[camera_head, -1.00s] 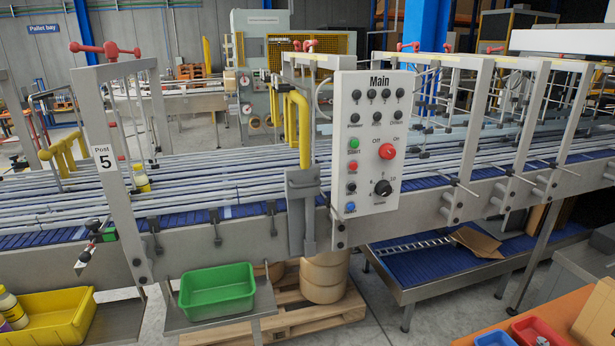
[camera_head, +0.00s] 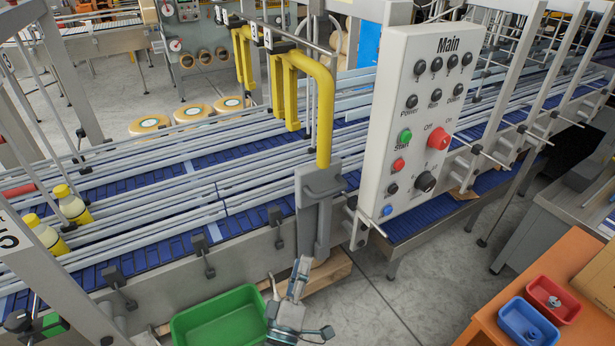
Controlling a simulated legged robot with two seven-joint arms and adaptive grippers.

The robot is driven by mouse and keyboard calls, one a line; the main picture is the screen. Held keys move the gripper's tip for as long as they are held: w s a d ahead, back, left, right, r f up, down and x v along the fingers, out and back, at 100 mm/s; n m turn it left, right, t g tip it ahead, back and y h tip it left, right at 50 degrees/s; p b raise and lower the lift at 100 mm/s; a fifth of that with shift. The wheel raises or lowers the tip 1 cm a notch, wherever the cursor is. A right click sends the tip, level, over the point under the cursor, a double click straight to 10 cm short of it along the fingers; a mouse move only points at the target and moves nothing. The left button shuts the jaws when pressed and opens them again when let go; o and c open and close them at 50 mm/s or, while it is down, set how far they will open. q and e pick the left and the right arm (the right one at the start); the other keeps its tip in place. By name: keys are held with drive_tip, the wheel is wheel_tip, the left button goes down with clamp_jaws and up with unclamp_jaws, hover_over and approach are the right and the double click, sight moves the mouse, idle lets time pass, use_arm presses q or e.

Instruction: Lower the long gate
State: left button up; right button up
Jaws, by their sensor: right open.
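Yellow tubular gates hang over the conveyor: a yellow arm with a long upright (camera_head: 324,115) stands at the grey bracket (camera_head: 318,195) on the near rail, and another yellow frame (camera_head: 243,58) is further back. I cannot tell for sure which is the long gate. The near yellow arm is raised and bends over the belt. My right gripper (camera_head: 287,282) is at the bottom of the view, open and empty, below the grey bracket and apart from it. My left gripper is not in view.
The Main control panel (camera_head: 425,115) stands right of the bracket. A green bin (camera_head: 222,318) is beside my right gripper. Bottles (camera_head: 70,205) stand on the blue conveyor (camera_head: 265,222) at left. An orange table (camera_head: 570,345) with red and blue trays is at lower right.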

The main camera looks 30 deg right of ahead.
drive_tip(key=m+h, duration=0.2)
approach(334, 191)
drive_tip(key=shift+g, duration=0.5)
drive_tip(key=p+x, duration=0.2)
drive_tip(key=x, duration=0.1)
drive_tip(key=p+x, duration=0.2)
drive_tip(key=a+p+x, duration=0.1)
drive_tip(key=p+x, duration=0.1)
drive_tip(key=x, duration=0.1)
drive_tip(key=shift+w+d+r+p, duration=0.25)
drive_tip(key=shift+w+d+p, duration=0.05)
drive_tip(key=shift+w, duration=0.25)
drive_tip(key=shift+w+d+r, duration=0.15)
drive_tip(key=shift+w+d, duration=0.15)
drive_tip(key=shift+w, duration=0.1)
drive_tip(key=shift+w+d, duration=0.1)
drive_tip(key=shift+d, duration=0.75)
drive_tip(key=c, duration=0.6)
clamp_jaws()
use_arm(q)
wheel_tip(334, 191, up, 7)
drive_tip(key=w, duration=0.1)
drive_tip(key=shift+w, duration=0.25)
use_arm(e)
drive_tip(key=shift+a, duration=0.3)
